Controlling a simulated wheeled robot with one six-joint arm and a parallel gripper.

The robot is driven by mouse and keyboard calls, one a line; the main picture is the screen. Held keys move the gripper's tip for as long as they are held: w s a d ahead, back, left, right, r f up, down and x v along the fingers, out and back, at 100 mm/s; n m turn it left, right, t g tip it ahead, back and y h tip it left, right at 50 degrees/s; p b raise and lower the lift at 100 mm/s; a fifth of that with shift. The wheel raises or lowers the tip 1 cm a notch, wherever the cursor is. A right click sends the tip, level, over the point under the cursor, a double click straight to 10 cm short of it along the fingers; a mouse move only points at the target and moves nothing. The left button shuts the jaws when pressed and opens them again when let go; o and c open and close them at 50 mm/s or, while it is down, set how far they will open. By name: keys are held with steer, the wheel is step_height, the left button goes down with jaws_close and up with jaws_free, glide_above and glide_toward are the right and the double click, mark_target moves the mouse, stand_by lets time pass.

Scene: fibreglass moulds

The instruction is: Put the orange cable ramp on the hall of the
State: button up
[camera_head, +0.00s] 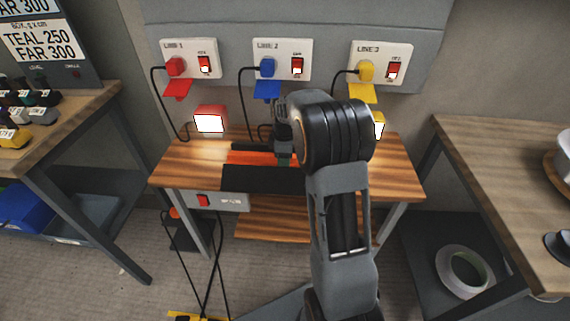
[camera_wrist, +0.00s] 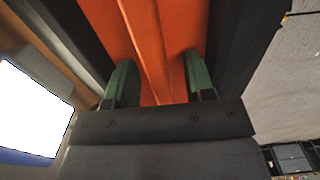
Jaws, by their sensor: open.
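The orange cable ramp (camera_head: 262,157) lies on the small wooden table (camera_head: 390,172) at the centre, with black strips along its sides. In the wrist view the orange ramp (camera_wrist: 150,30) fills the upper middle, with a ridge along it. My gripper (camera_wrist: 155,85) is open, and its two green fingers stand apart over the orange surface. In the head view my gripper (camera_head: 283,158) is over the ramp, partly hidden by my arm. I cannot tell whether the fingers touch the ramp.
Behind the table, a grey panel holds three outlets with red (camera_head: 175,67), blue (camera_head: 266,68) and yellow (camera_head: 366,71) plugs. A red box (camera_head: 210,119) with a lit face stands at the table's back left. Cables hang behind and below. Benches stand left (camera_head: 75,115) and right (camera_head: 480,150).

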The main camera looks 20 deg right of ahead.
steer(key=shift+c, duration=0.5)
jaws_close()
steer(key=shift+r, duration=0.1)
